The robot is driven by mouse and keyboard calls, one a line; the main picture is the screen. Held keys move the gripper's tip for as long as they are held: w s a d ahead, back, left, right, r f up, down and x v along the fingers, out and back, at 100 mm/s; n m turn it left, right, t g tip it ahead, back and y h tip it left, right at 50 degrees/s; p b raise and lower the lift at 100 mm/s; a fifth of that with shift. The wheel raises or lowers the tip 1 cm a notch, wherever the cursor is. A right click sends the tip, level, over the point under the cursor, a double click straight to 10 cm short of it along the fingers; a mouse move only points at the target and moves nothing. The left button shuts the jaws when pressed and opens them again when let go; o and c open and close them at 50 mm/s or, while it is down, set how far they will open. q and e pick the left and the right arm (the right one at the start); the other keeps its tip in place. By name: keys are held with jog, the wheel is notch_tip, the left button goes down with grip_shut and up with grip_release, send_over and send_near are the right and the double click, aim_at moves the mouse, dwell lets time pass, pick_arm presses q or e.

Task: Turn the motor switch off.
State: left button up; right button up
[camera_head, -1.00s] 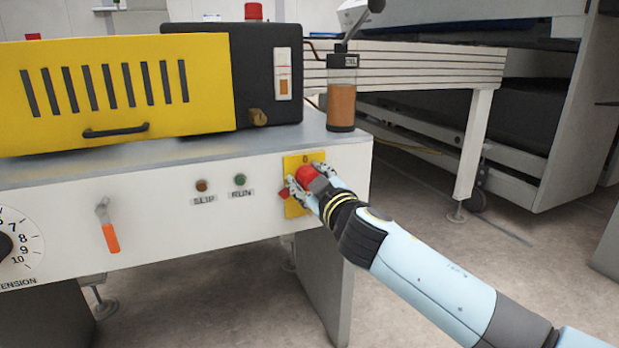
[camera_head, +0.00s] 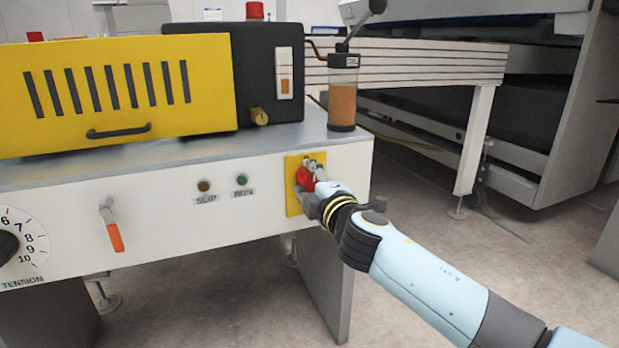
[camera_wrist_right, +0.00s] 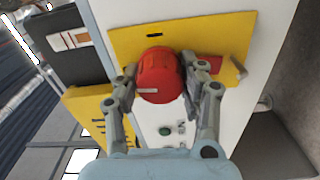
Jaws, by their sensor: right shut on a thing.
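The motor switch is a round red knob (camera_head: 303,180) on a yellow plate (camera_head: 292,203) at the right end of the machine's white front panel. My right gripper (camera_head: 311,174) is at the knob and partly covers it in the head view. In the right wrist view, the two fingers of the gripper (camera_wrist_right: 160,72) are on opposite sides of the red knob (camera_wrist_right: 159,75), shut on it. A pale line (camera_wrist_right: 147,91) shows on the knob's face. The yellow plate (camera_wrist_right: 220,28) carries a dark mark. My left gripper is not in view.
SLIP (camera_head: 204,186) and RUN (camera_head: 241,180) lamps sit left of the switch. An orange-handled lever (camera_head: 112,230) and a tension dial (camera_head: 15,243) are further left. An oil cup (camera_head: 342,98) stands above the switch.

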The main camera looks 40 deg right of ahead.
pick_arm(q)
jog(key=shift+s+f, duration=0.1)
pick_arm(e)
jog(key=shift+n, duration=0.5)
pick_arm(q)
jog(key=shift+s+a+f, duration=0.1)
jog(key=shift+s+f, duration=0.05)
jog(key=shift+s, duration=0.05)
pick_arm(e)
jog(key=shift+f, duration=0.1)
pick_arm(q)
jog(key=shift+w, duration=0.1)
pick_arm(e)
jog(key=o, duration=1.2)
jog(key=shift+c, duration=0.2)
jog(key=v, duration=1.2)
